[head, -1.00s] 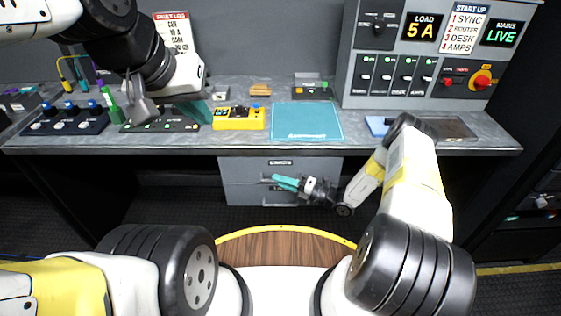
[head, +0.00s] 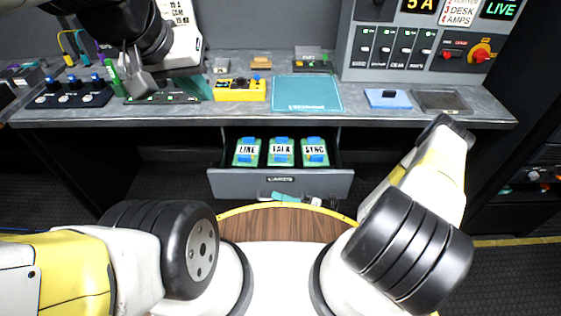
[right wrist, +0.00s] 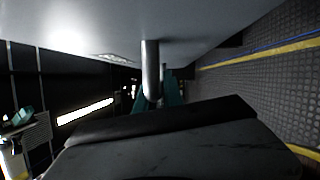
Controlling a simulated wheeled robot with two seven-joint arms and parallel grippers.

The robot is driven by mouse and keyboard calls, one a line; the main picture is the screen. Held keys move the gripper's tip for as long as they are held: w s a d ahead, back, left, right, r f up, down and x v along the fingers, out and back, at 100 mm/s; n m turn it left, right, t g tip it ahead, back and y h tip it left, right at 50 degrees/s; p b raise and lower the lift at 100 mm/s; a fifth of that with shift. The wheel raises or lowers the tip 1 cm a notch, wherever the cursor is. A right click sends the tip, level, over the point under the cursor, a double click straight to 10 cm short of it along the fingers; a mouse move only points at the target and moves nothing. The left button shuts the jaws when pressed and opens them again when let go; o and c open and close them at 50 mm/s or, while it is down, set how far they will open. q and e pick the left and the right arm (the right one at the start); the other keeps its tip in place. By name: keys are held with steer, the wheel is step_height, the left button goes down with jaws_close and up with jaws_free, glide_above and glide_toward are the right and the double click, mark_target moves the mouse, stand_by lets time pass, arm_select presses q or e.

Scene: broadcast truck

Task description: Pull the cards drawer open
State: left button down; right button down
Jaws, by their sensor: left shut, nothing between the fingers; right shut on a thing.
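The cards drawer (head: 281,185) under the worktop is pulled out toward me. Inside it stand three green cards, LINE (head: 247,152), TALK (head: 281,152) and SYNC (head: 315,152), with blue parts. My right gripper (head: 277,196) is at the drawer's front, below its label, shut on the handle. In the right wrist view the metal handle bar (right wrist: 151,75) runs between the teal fingers, which are partly hidden by the dark gripper body. My left gripper (head: 131,72) is shut and empty above the left part of the worktop.
The worktop (head: 370,112) holds a yellow device (head: 240,90), a teal mat (head: 307,94), a blue pad (head: 388,98) and a dark tray (head: 443,101). A grey switch panel (head: 420,45) stands at the back right.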

steer(key=s, duration=0.6)
steer(key=shift+s, duration=0.15)
steer(key=c, duration=1.5)
jaws_free()
steer(key=v, duration=0.7)
steer(key=shift+s+d, duration=0.1)
steer(key=shift+d, duration=0.3)
steer(key=shift+d, duration=0.1)
